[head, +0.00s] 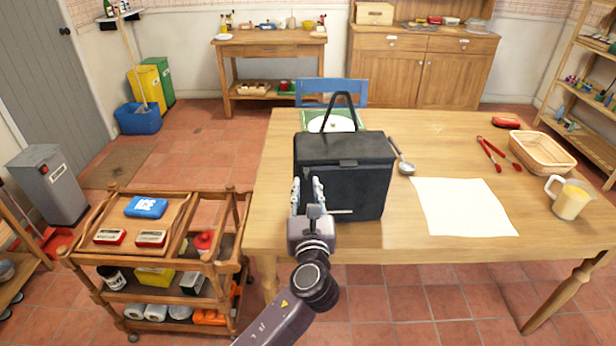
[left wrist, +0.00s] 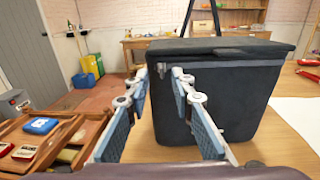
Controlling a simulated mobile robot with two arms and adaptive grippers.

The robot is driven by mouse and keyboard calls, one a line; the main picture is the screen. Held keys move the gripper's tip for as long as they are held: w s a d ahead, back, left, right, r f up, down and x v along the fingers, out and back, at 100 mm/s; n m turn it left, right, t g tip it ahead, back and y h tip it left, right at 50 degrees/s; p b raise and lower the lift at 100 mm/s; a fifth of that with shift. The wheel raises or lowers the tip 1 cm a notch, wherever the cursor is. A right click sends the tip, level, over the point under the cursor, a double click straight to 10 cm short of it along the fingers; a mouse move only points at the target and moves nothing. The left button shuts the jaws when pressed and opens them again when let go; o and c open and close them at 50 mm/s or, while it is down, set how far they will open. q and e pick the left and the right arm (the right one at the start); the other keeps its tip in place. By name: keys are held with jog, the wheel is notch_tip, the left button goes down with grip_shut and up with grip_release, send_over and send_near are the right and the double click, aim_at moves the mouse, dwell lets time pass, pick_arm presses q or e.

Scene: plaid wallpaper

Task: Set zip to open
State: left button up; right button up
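A black cooler bag (head: 358,187) with a flat lid and an upright loop handle stands on the wooden table, near its left front corner. It also fills much of the left wrist view (left wrist: 240,105). The lid lies flat. My left gripper (head: 307,184) is at the bag's left front edge. Its fingers (left wrist: 150,72) are apart with nothing between them; the right finger overlaps the bag's corner, and I cannot tell whether it touches. My right gripper is not in view.
A white sheet (head: 463,207), a ladle (head: 403,160), red tongs (head: 492,152), a basket (head: 543,151) and a jug (head: 569,199) lie to the right on the table. A wooden trolley (head: 180,250) stands left. A blue chair (head: 335,91) is behind the table.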

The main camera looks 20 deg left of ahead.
aim_at(306, 177)
pick_arm(q)
jog(key=x, duration=0.3)
jog(key=shift+w, duration=0.35)
jog(key=shift+w+a+f, duration=0.1)
jog(key=shift+w, duration=0.15)
grip_shut()
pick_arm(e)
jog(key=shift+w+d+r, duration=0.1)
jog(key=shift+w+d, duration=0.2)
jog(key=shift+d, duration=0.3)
